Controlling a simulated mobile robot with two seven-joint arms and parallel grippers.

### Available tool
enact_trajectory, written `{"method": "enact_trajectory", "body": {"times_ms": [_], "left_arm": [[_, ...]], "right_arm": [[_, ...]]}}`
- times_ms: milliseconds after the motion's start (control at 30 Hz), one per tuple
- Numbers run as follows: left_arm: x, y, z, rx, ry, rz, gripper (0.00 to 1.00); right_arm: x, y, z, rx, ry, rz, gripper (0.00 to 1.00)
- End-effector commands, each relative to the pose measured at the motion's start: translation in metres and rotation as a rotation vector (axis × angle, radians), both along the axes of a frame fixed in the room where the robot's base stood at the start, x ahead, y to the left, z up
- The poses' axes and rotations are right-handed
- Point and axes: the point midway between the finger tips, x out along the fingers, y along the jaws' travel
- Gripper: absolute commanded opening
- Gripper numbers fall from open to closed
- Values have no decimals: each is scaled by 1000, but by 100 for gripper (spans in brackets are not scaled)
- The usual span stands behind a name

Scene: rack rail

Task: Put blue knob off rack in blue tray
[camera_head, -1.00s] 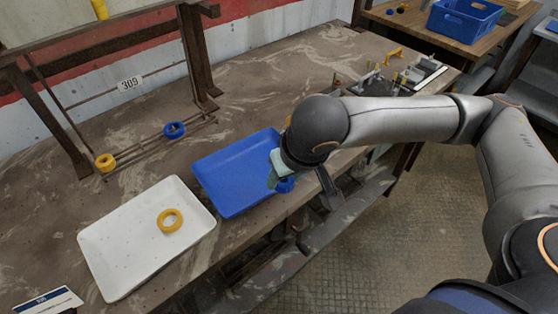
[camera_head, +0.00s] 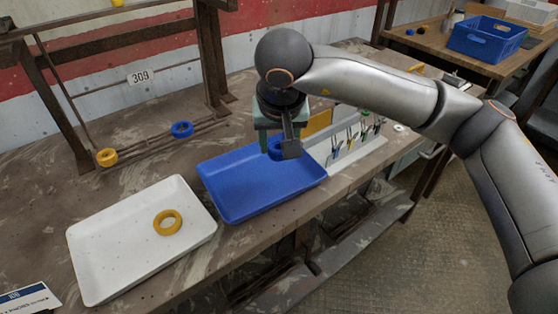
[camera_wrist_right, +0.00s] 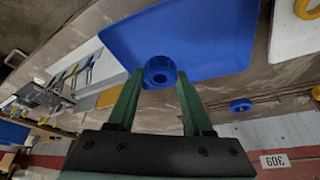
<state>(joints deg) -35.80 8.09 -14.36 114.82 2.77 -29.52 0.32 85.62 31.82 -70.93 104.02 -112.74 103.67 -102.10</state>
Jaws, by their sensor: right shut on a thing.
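My right gripper (camera_head: 277,150) points down above the back right part of the blue tray (camera_head: 235,190). It is shut on a blue ring-shaped knob (camera_head: 274,146), held between its fingertips. The wrist view shows this knob (camera_wrist_right: 160,71) between the green fingers (camera_wrist_right: 160,78), with the blue tray (camera_wrist_right: 215,35) behind it. A second blue knob (camera_head: 182,129) sits on the low rail of the rack (camera_head: 150,148), and it also shows in the wrist view (camera_wrist_right: 240,105). The blue tray looks empty where I can see it. My left gripper is not in view.
A white tray (camera_head: 110,250) with a yellow ring (camera_head: 167,222) lies left of the blue tray. A board with hanging tools (camera_head: 355,140) stands to the right. A blue crate (camera_head: 487,38) is on another table.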

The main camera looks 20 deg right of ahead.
Motion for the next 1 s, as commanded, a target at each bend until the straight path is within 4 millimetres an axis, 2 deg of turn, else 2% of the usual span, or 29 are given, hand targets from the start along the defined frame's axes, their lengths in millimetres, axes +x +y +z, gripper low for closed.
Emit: {"method": "enact_trajectory", "body": {"times_ms": [33,100,300,467,700,1000], "left_arm": [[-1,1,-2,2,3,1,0],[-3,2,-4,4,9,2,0],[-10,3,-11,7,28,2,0],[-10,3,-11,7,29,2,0],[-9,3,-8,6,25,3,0],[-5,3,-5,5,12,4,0]], "right_arm": [[8,-4,-13,-1,6,-4,0],[17,-8,-26,-1,4,-3,0],[35,-15,-47,1,1,-1,0],[40,-17,-54,-1,1,0,0],[44,-18,-87,-1,3,1,0],[44,-18,-91,-1,-1,1,0]]}}
